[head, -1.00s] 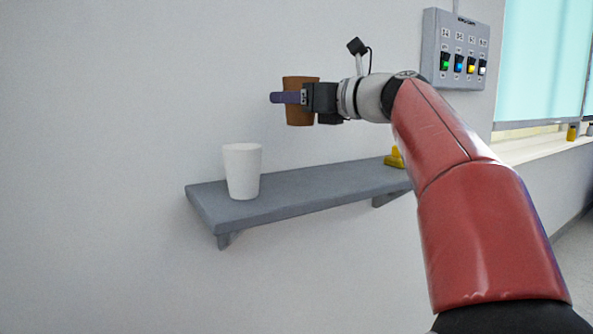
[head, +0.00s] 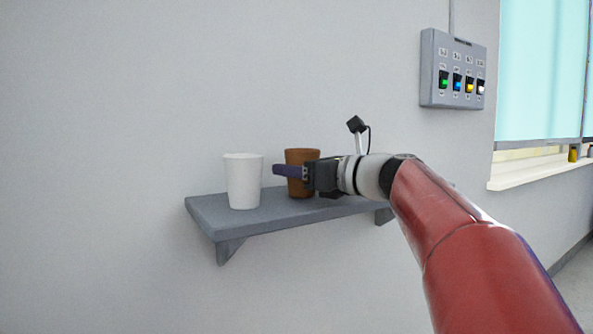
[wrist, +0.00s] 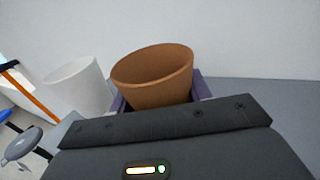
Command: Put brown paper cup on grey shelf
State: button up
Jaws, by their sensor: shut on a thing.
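The brown paper cup (head: 302,157) is upright at the grey shelf, to the right of a white cup. My gripper (head: 292,172) is shut on it from the right side, with a finger across its wall. The cup's base appears at the level of the shelf top; I cannot tell for sure whether it touches. In the wrist view the brown cup (wrist: 155,78) sits between the purple fingers, its lower part hidden by my gripper. The grey shelf (head: 228,222) is fixed to the wall, and its right part is hidden behind my arm.
The white cup (head: 243,182) stands on the shelf's left part, close to the brown cup with a small gap; it also shows in the wrist view (wrist: 78,86). A switch box (head: 455,70) with coloured switches hangs on the wall at upper right. A window sill (head: 535,172) is far right.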

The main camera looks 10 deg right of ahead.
jog(key=shift+f, duration=0.15)
jog(key=o, duration=1)
jog(key=shift+r, duration=0.3)
jog(key=v, duration=1.2)
jog(key=shift+f, duration=0.1)
jog(key=shift+d, duration=0.15)
